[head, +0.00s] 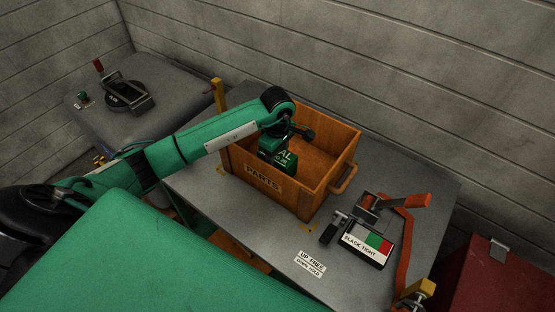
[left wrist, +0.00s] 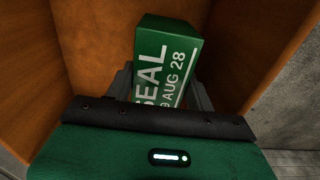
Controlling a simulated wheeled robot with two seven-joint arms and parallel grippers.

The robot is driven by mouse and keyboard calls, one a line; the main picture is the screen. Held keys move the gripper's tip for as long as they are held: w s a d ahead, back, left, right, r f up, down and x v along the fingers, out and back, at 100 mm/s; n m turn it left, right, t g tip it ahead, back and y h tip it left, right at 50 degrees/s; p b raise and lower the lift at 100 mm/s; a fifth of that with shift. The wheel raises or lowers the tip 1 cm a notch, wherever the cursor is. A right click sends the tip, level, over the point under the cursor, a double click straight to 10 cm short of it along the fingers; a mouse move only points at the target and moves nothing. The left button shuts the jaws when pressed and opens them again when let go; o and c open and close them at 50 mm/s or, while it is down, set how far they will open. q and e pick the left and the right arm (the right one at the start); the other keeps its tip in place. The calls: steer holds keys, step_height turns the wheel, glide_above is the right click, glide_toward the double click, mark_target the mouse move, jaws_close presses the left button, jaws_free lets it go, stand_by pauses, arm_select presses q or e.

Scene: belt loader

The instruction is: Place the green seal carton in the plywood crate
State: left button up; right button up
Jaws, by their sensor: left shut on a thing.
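The green seal carton (head: 278,153) is held by my left gripper (head: 284,138) over the plywood crate (head: 258,186), inside its rim as seen in the head view. In the left wrist view the carton (left wrist: 168,62) shows white SEAL lettering and a date, with a gripper finger (left wrist: 165,92) on either side of it. The brown walls of the crate (left wrist: 95,45) rise around it there. I cannot tell whether the carton touches the crate floor. The crate is marked PARTS and has a handle on its right side. My right gripper is not in view.
The crate stands on a grey metal table (head: 225,210). Right of it is a device with an orange-handled lever (head: 395,200) and a SLACK/TIGHT plate (head: 367,248). A yellow post (head: 219,95) stands behind the crate's left corner. A red box (head: 495,275) sits at lower right.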

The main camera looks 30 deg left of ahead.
arm_select(q)
step_height(320, 180, down, 3)
steer(key=shift+f+p, duration=0.2)
steer(key=shift+p, duration=0.1)
steer(key=shift+f+b, duration=0.2)
steer(key=shift+b, duration=0.1)
steer(key=o, duration=1)
steer(key=shift+o, duration=0.2)
steer(key=shift+r, duration=0.1)
